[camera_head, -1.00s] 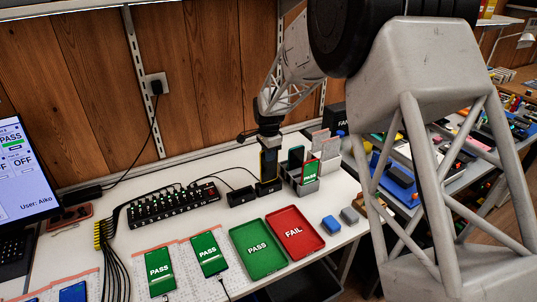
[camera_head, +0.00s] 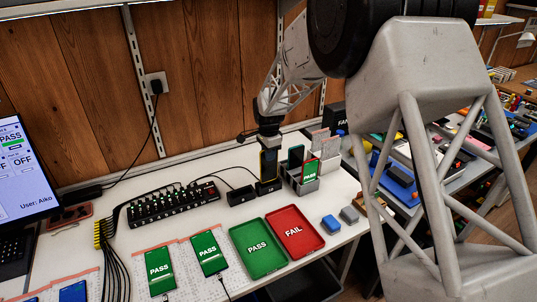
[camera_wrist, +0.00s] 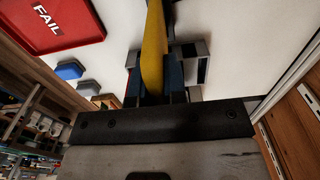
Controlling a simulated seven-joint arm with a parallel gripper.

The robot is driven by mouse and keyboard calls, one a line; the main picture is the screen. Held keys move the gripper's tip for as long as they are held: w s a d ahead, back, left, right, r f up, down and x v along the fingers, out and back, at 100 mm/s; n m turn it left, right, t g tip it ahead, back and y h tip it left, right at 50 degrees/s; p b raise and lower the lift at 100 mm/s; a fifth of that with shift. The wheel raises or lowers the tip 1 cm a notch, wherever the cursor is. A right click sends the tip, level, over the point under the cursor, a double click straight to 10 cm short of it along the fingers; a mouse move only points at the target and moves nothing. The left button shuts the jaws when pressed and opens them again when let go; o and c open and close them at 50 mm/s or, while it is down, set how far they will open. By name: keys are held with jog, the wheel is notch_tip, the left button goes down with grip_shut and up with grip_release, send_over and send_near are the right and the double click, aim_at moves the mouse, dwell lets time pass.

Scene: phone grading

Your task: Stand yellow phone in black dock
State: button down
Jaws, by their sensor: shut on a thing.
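The yellow phone (camera_head: 268,164) is upright in the head view, seen nearly edge-on with a dark face and a yellow edge. My gripper (camera_head: 269,145) is above it, pointing down and shut on its upper part. The phone's lower end is at the black dock (camera_head: 268,187); I cannot tell whether it rests fully in the dock's slot. In the wrist view the yellow phone (camera_wrist: 153,48) stretches away between the fingers of my gripper (camera_wrist: 155,90). The dock is not clearly made out there.
A second black dock (camera_head: 240,196) stands just left. A grey rack (camera_head: 306,187) holding several phones is close on the right. The green PASS tray (camera_head: 262,267) and red FAIL tray (camera_head: 312,239) lie in front. A black hub (camera_head: 160,209) with cables is at left.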

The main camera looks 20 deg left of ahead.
jog(key=shift+f, duration=1.9)
dwell(1.5)
jog(key=c, duration=1.1)
grip_release()
jog(key=shift+r, duration=0.15)
jog(key=shift+r, duration=3.35)
